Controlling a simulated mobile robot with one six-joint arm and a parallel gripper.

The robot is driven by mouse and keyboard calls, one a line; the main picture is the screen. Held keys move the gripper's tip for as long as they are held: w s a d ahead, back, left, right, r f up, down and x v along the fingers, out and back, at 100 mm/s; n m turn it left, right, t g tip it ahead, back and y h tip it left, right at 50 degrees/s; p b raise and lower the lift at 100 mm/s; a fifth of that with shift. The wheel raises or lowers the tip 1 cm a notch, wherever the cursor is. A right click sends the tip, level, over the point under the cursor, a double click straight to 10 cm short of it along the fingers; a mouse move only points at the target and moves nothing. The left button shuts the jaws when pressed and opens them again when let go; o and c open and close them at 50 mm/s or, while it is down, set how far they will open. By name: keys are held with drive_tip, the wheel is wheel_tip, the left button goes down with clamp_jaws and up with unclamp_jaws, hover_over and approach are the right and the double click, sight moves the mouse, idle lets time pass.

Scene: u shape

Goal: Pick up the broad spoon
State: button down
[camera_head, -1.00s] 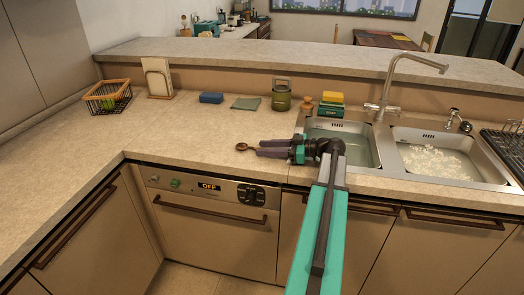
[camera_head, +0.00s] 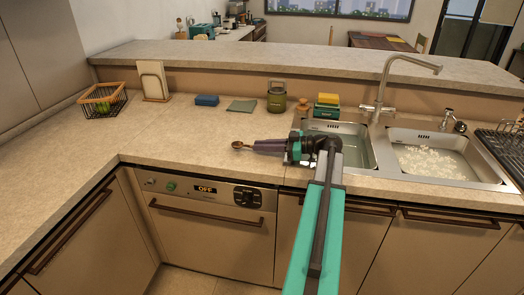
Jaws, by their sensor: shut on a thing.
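The broad spoon (camera_head: 239,145) is brown and shows just past the fingertips, to their left, above the countertop left of the sink. My gripper (camera_head: 256,146) reaches in from the right with its fingers pointing left and is shut on the spoon. The fingers hide part of the spoon. I cannot tell how far the spoon is off the counter.
The sink (camera_head: 345,148) with two basins of water lies right of the gripper. The counter (camera_head: 170,140) at left is clear.

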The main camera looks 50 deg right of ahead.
drive_tip(key=shift+r+b, duration=0.45)
drive_tip(key=shift+r, duration=3.6)
drive_tip(key=shift+s, duration=0.1)
